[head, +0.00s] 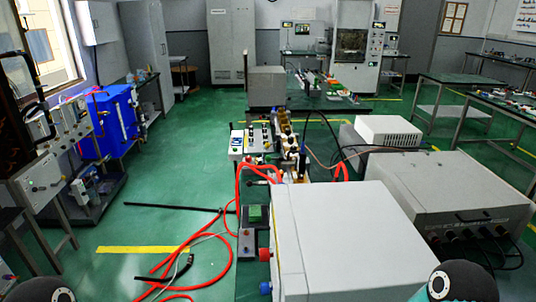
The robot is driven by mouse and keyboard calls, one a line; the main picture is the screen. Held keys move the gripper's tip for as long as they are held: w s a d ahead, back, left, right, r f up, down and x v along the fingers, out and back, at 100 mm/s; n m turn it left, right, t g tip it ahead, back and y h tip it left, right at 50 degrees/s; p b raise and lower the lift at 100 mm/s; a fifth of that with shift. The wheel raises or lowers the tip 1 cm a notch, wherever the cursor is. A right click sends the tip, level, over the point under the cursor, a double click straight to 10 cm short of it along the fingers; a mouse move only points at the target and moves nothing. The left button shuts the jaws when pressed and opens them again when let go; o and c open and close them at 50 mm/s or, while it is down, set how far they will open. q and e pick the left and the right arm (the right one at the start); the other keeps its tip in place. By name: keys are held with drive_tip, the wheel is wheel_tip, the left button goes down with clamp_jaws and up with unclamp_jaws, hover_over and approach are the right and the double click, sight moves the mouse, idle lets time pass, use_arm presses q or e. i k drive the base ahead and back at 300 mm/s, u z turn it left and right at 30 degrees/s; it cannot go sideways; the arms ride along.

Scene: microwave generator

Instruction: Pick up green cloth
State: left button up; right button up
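A small dark green square (256,213) lies near the left front of the bench, just left of the large pale grey box (345,240). It may be the green cloth, but it is too small to tell for sure. Neither of my grippers shows. Only rounded dark parts of my own arms appear at the bottom left and bottom right edges, well apart from the green square.
Red hoses (222,244) and black cables lie on the green floor at left. A wide grey unit (455,200) stands at right, and a blue cabinet (110,122) at left.

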sight(255, 211)
drive_tip(key=u, duration=0.1)
drive_tip(key=k, duration=0.5)
drive_tip(key=u, duration=1.35)
drive_tip(key=i, duration=4.2)
drive_tip(key=z, duration=0.6)
